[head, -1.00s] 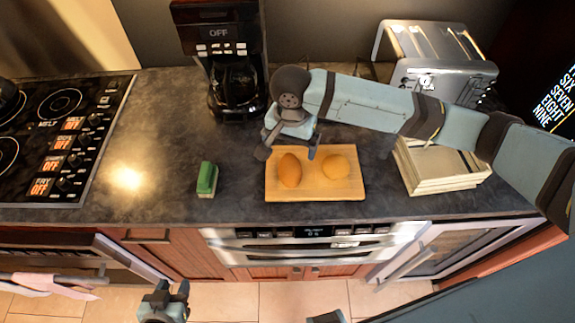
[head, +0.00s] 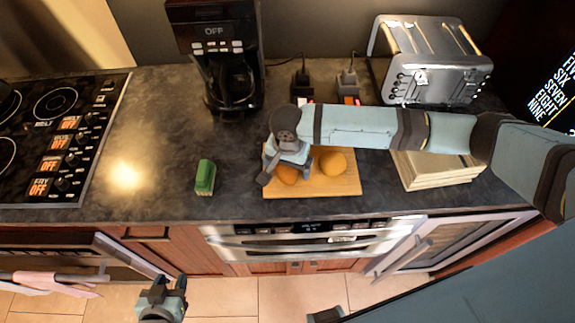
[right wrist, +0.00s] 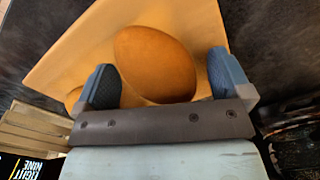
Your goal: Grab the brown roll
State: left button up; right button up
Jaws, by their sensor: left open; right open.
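The brown roll (head: 287,177) is oval and lies on the left part of a wooden cutting board (head: 341,187); my right gripper partly hides it in the head view. In the right wrist view the brown roll (right wrist: 155,62) sits between the two fingers. My right gripper (head: 286,172) is open above and around it, and it also shows in the right wrist view (right wrist: 160,85). A rounder, lighter roll (head: 333,162) lies to the right on the same board. My left gripper (head: 168,288) is open and empty, low in front of the counter.
A green sponge-like block (head: 205,177) lies left of the board. A coffee maker (head: 225,60) and a toaster (head: 428,62) stand behind, and a pale wooden crate (head: 437,170) stands to the right. The counter left of the board is mostly clear.

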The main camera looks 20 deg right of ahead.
jog(key=c, duration=1)
jog(key=shift+c, duration=0.2)
